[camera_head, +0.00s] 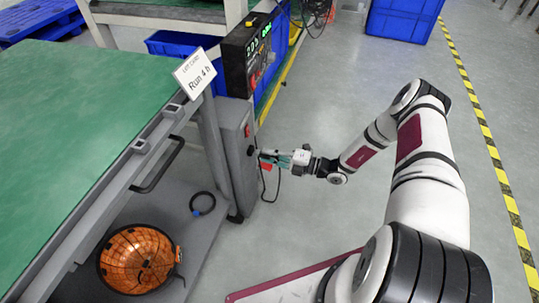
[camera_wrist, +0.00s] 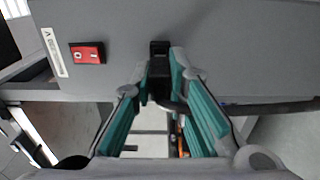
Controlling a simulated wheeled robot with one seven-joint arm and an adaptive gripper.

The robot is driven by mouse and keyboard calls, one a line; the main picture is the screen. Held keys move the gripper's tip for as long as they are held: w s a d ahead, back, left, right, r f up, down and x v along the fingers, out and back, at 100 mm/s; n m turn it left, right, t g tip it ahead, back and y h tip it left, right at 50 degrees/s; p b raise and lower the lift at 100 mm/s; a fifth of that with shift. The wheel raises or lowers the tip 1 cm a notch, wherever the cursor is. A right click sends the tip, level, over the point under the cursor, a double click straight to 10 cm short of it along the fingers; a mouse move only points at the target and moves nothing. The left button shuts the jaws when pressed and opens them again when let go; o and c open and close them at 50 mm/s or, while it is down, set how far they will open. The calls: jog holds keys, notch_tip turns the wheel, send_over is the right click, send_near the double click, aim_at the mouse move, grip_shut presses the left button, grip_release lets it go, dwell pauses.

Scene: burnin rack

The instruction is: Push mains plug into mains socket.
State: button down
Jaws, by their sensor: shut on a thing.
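My gripper (camera_wrist: 164,76) has its teal fingers shut on the black mains plug (camera_wrist: 160,88), right in front of a grey cabinet panel. A black piece, apparently the mains socket (camera_wrist: 159,47), shows on the panel directly beyond the plug. The plug lies in line with it and very close; I cannot tell whether it touches or is inserted. A dark cord runs from the plug between the fingers. In the head view, my gripper (camera_head: 268,157) is at the side of the grey cabinet (camera_head: 237,158), with a dark cord hanging below; the plug and socket are too small to make out.
A red rocker switch (camera_wrist: 87,53) sits left of the socket. A display box (camera_head: 247,55) with green digits stands above the cabinet. A "Run 4 h" card (camera_head: 194,72) stands at the green bench's (camera_head: 80,110) corner. An orange round object (camera_head: 137,259) lies below.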

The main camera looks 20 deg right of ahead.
jog(key=shift+x, duration=1.05)
dwell(0.4)
jog(key=c, duration=1.5)
grip_release()
jog(key=shift+w, duration=0.1)
jog(key=v, duration=1.2)
